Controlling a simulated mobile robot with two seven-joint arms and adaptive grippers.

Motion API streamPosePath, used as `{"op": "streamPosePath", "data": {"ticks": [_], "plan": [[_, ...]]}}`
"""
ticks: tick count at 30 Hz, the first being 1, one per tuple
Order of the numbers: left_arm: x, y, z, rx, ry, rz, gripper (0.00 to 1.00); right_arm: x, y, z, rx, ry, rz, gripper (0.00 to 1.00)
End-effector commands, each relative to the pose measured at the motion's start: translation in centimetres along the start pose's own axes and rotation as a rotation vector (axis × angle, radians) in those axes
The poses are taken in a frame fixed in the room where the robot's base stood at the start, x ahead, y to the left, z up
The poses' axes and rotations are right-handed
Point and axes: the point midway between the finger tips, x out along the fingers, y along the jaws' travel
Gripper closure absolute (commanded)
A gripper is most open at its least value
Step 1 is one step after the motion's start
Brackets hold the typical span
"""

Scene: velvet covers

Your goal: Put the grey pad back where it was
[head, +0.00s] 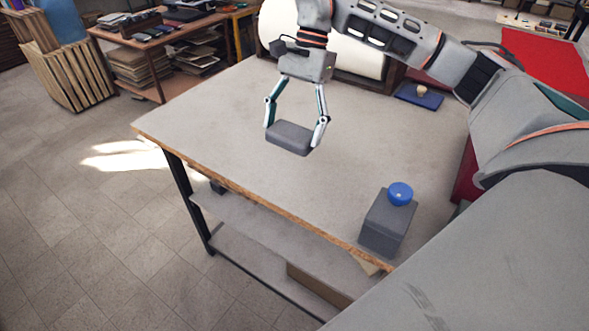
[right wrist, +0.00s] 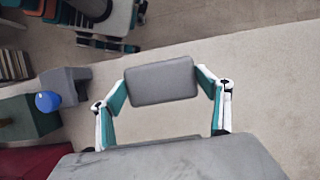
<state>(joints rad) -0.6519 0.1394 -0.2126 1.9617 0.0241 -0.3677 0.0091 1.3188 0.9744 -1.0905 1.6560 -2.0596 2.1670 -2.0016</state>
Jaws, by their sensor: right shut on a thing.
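The grey pad (head: 289,138) is a dark grey rounded slab. My right gripper (head: 293,130) points down and is shut on it, with one finger at each end. The pad looks held over the left part of the grey table (head: 230,135); how high above the top I cannot tell. In the right wrist view the pad (right wrist: 162,82) sits level between the two teal fingertips (right wrist: 163,84). My left gripper is not in view.
A grey block (head: 386,225) with a blue ball (head: 400,194) on top stands near the table's front edge. A dark blue pad (head: 428,100) with a small tan knob (head: 422,91) lies at the back right. The table's middle is clear.

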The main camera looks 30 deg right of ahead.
Motion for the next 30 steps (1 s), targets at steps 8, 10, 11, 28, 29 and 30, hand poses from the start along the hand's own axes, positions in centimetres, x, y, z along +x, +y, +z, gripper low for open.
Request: {"op": "streamPosePath", "data": {"ticks": [8, 10, 11, 28, 29, 30], "plan": [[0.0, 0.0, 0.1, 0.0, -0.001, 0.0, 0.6, 6.1, 0.0, -2.5, 0.001, -0.002, 0.002, 0.41], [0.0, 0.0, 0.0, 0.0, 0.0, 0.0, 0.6, 7.0, 0.0, -2.9, 0.0, -0.002, 0.001, 0.41], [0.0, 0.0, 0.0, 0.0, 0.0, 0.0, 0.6, 7.3, 0.0, -3.0, 0.0, -0.002, 0.001, 0.41], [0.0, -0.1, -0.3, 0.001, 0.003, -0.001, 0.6, 11.7, -0.1, -4.9, 0.0, 0.0, -0.002, 0.41], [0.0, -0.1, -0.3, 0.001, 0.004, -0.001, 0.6, 11.6, -0.1, -4.9, 0.0, 0.001, -0.002, 0.41], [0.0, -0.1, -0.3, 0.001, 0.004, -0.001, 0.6, 11.6, -0.1, -4.9, 0.0, 0.001, -0.002, 0.41]]}}
